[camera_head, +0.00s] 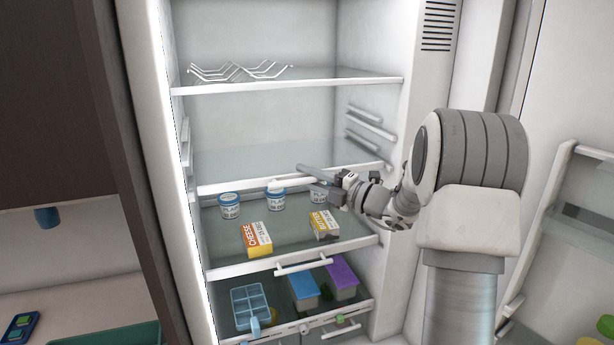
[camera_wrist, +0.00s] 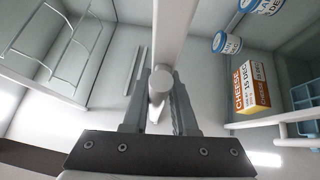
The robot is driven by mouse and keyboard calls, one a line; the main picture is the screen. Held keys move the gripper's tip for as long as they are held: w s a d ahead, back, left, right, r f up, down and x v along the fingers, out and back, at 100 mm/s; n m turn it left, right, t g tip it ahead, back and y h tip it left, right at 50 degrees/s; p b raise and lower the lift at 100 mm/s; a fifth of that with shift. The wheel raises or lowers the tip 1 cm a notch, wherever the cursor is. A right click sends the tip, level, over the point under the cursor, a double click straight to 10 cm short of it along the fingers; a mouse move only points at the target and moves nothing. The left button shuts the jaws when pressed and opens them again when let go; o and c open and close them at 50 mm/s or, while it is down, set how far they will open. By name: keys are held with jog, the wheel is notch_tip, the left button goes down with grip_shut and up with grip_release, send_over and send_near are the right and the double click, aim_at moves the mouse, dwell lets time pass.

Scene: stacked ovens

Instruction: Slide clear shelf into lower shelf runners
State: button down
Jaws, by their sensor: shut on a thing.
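The clear shelf (camera_head: 240,160) is a see-through pane with a white front edge, lying roughly level inside the fridge between the upper shelf and the food shelf. My gripper (camera_head: 301,179) is at its front edge, right of centre. In the wrist view my gripper (camera_wrist: 160,95) is shut on the shelf's round-ended white handle (camera_wrist: 157,82). Pale runners (camera_head: 371,122) show on the right wall just above the shelf; left-wall runners (camera_head: 186,140) show partly. I cannot tell how the shelf's sides sit in any runners.
Above is a shelf (camera_head: 300,83) with a wire rack (camera_head: 235,72). Below, white cups (camera_head: 229,206), a cheese box (camera_head: 257,239) and a butter box (camera_head: 324,225) stand close under the clear shelf. Lower down are lidded containers (camera_head: 303,288). The open door (camera_head: 560,220) is at right.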

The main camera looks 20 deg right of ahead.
jog(key=c, duration=0.6)
grip_release()
jog(key=shift+f, duration=0.1)
jog(key=shift+s+d, duration=0.1)
